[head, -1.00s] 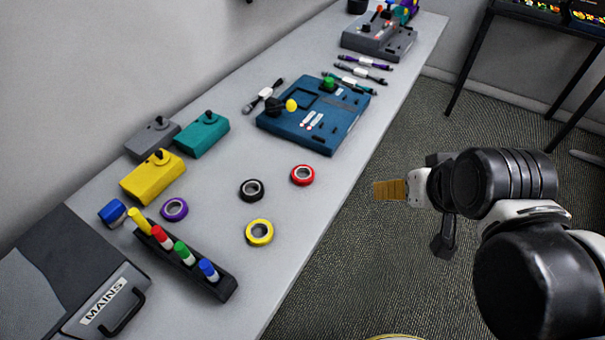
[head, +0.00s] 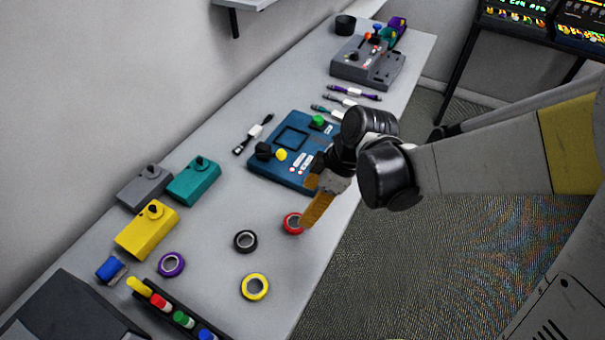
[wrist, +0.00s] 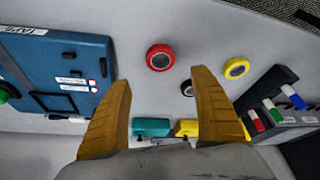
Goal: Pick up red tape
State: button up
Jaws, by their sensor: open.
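The red tape (head: 292,223) is a small roll lying flat on the grey bench, near its right edge in the head view. In the wrist view the red tape (wrist: 160,57) lies beyond the fingertips, roughly midway between them. My gripper (head: 311,200) is at the right of the tape, with a tan finger partly covering the tape's right side. In the wrist view my gripper (wrist: 161,78) has its two tan fingers wide apart with nothing between them. How high the fingertips are above the bench is hard to tell.
A black tape (head: 245,241), a yellow tape (head: 255,287) and a purple tape (head: 171,264) lie to the left on the bench (head: 215,215). The blue console (head: 275,160) stands just behind the red tape. A marker rack (head: 172,308) is at front left.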

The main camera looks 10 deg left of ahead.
aim_at(293, 225)
jog(key=b+x, duration=0.4)
jog(key=x, duration=0.6)
jog(key=shift+s+b, duration=0.1)
jog(key=shift+b, duration=0.2)
jog(key=c, duration=1.2)
